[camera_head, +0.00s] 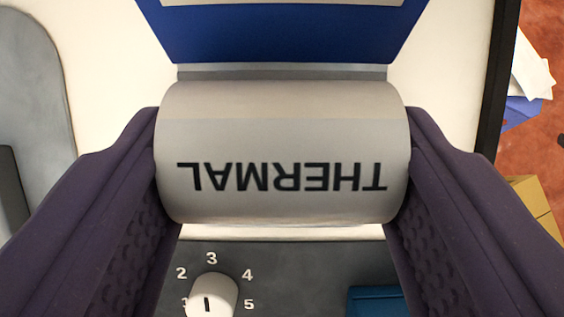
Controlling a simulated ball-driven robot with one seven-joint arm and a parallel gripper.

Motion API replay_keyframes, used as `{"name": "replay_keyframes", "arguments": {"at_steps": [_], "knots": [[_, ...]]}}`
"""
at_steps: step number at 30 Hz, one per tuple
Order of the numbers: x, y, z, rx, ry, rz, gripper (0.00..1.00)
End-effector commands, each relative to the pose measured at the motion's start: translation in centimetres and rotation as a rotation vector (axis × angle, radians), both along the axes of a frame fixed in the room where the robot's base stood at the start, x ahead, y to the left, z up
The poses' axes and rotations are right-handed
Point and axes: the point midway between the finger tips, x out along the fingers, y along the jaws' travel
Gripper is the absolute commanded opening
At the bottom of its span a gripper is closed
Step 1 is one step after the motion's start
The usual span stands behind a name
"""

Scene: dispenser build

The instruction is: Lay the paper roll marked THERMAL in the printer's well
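The grey-white paper roll (282,150) lies crosswise in the middle of the view. The word THERMAL on its side reads upside down. The two dark purple fingers of my gripper (283,165) press on the roll's left and right ends, so my gripper is shut on it. A blue panel (285,45) with a pale area stands just beyond the roll, perhaps the printer's raised lid. A grey strip (282,73) shows between panel and roll. The printer's well is not visible; the roll may hide it. I cannot tell the roll's height above what lies below.
A white dial (212,296) with numbers around it sits on a grey panel (290,262) nearer me. A teal-blue block (376,301) is right of it. A grey rounded part (40,70) is at far left. A dark edge (497,75) at right borders a reddish floor (545,60).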

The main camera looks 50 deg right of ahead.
Motion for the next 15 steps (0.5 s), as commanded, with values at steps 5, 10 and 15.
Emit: {"name": "replay_keyframes", "arguments": {"at_steps": [5,10,15], "knots": [[-0.47,0.37,-1.17,0.010,0.013,-0.001,0.27],[-0.47,0.44,-1.25,0.012,0.014,-0.001,0.27],[-0.47,0.48,-1.29,0.013,0.014,-0.001,0.82]]}}
